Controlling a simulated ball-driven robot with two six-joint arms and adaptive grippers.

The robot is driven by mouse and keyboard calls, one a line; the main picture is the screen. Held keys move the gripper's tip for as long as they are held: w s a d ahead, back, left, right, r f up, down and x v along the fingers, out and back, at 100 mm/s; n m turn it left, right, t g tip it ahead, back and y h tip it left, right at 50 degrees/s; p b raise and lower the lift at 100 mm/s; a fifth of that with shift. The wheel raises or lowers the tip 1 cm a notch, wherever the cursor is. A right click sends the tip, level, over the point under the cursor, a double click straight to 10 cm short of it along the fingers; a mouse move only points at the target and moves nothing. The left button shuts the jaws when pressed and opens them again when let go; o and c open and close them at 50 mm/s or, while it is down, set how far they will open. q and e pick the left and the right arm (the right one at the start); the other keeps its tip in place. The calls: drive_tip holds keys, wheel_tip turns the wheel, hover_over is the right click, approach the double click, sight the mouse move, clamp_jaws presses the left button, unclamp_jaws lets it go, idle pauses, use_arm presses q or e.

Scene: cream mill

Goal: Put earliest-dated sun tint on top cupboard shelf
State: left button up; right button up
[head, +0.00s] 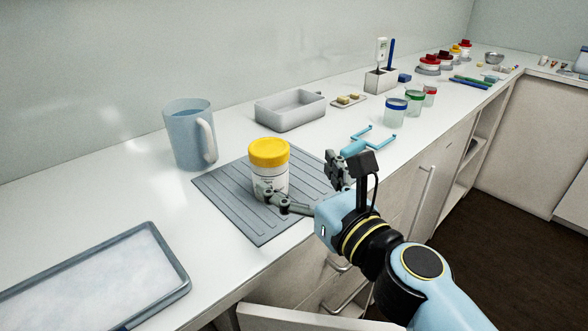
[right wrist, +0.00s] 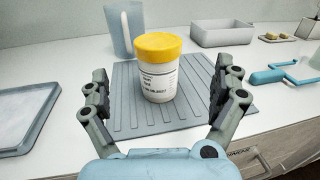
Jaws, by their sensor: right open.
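A white jar with a yellow lid (head: 268,170) stands upright on a grey ribbed mat (head: 228,190) on the counter. In the right wrist view the jar (right wrist: 158,80) shows a printed label with a date line too small to read surely. My right gripper (head: 305,190) is open, with its fingers on either side of the jar's line and the jar ahead between them. In the right wrist view the fingers (right wrist: 165,98) stand apart from the jar. My left gripper is not in view. No cupboard shelf can be made out for certain.
A blue pitcher (head: 188,135) stands behind the mat, and a grey bin (head: 290,110) lies to its right. A tray of white material (head: 95,275) is at the front left. Several lidded jars (head: 396,110) stand farther right.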

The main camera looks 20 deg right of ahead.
sight(267, 150)
drive_tip(key=w, duration=0.2)
drive_tip(key=w+a+p, duration=0.1)
drive_tip(key=w, duration=0.2)
drive_tip(key=shift+a+f, duration=0.1)
drive_tip(key=shift+f, duration=0.1)
drive_tip(key=w, duration=0.5)
drive_tip(key=shift+w+a, duration=0.25)
drive_tip(key=shift+a, duration=0.15)
drive_tip(key=shift+s, duration=0.1)
drive_tip(key=shift+c, duration=0.2)
drive_tip(key=c, duration=1.5)
drive_tip(key=shift+c, duration=0.2)
